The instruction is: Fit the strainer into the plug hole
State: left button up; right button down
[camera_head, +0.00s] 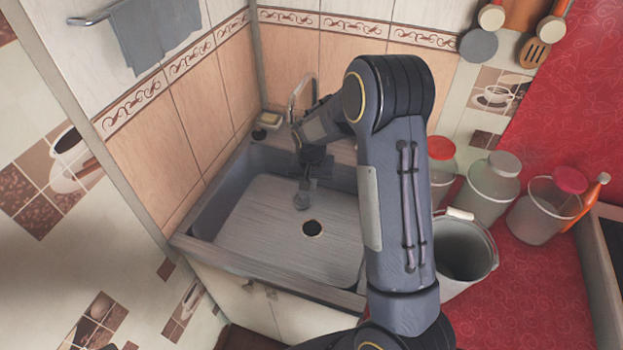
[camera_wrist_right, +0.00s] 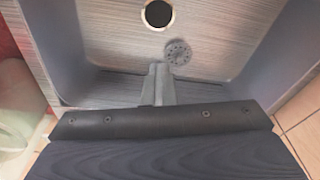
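The strainer (camera_head: 302,201) is a small grey perforated disc above or on the sink floor, behind the plug hole (camera_head: 312,228), which is a dark round opening with a pale rim. The wrist view shows the strainer's holed face (camera_wrist_right: 178,52) and the empty plug hole (camera_wrist_right: 158,14) beyond it. My right gripper (camera_head: 305,187) reaches down into the sink just behind the strainer. Its fingers (camera_wrist_right: 158,72) look closed together, with the strainer just past their tips and to the right. I cannot tell whether they touch it. My left gripper is out of view.
A grey bucket (camera_head: 466,250) and several lidded jars crowd the red counter at right. The basin floor left of the plug hole is clear.

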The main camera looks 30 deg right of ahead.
notch_tip(320, 180, down, 20)
jog(key=b, duration=1.3)
jog(key=shift+s+a+r+b, duration=0.1)
jog(key=shift+s+a, duration=0.3)
jog(key=shift+s, duration=1.3)
jog(key=shift+s+a+r+b, duration=0.15)
jog(key=shift+s+a, duration=0.25)
jog(key=shift+s, duration=1.3)
jog(key=shift+s+a+b, duration=0.1)
jog(key=shift+s+a, duration=0.3)
jog(key=shift+s, duration=1.3)
dwell(0.8)
